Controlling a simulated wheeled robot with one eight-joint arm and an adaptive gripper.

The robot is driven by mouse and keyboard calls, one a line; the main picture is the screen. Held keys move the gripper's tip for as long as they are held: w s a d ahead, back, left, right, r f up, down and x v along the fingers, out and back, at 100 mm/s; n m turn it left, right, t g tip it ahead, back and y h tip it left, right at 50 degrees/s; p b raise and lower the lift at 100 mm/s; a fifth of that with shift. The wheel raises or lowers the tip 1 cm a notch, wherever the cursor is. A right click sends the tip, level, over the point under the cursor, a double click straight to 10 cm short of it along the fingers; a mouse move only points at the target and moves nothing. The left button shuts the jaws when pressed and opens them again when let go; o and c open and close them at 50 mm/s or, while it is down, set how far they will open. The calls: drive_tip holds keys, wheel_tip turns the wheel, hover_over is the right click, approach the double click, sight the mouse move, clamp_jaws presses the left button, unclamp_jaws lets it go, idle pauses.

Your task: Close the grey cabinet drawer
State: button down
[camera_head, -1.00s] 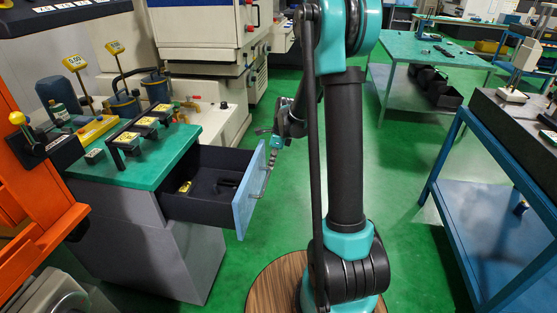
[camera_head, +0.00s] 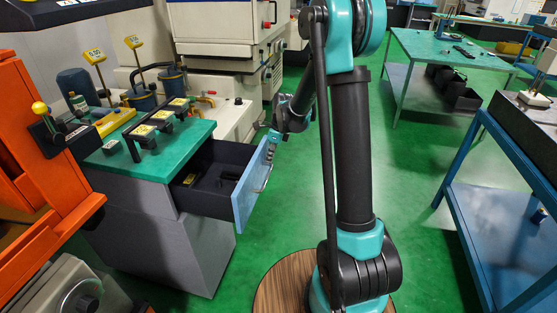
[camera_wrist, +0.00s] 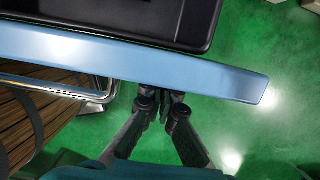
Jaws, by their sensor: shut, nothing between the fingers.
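The grey cabinet (camera_head: 150,235) stands at the left under a green top. Its drawer (camera_head: 208,200) is partly open, with a dark inside, a light blue front panel (camera_head: 245,198) and a metal bar handle (camera_head: 265,172). My gripper (camera_head: 271,145) is at the outer side of the panel, near its far end, in the head view. In the wrist view my gripper (camera_wrist: 163,97) is shut and empty, with its fingertips at the panel's edge (camera_wrist: 180,72). The handle (camera_wrist: 100,97) is beside it, not between the fingers. Exact fingertip contact is hidden.
The drawer holds a small yellow-marked item (camera_head: 189,180) and a dark item. Tools and bottles stand on the green top (camera_head: 185,150). An orange machine (camera_head: 40,190) is at the left. A blue table (camera_head: 480,200) stands at the right.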

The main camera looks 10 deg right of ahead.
hover_over(214, 157)
drive_tip(key=s+d, duration=0.2)
drive_tip(key=s, duration=0.1)
drive_tip(key=shift+a, duration=0.15)
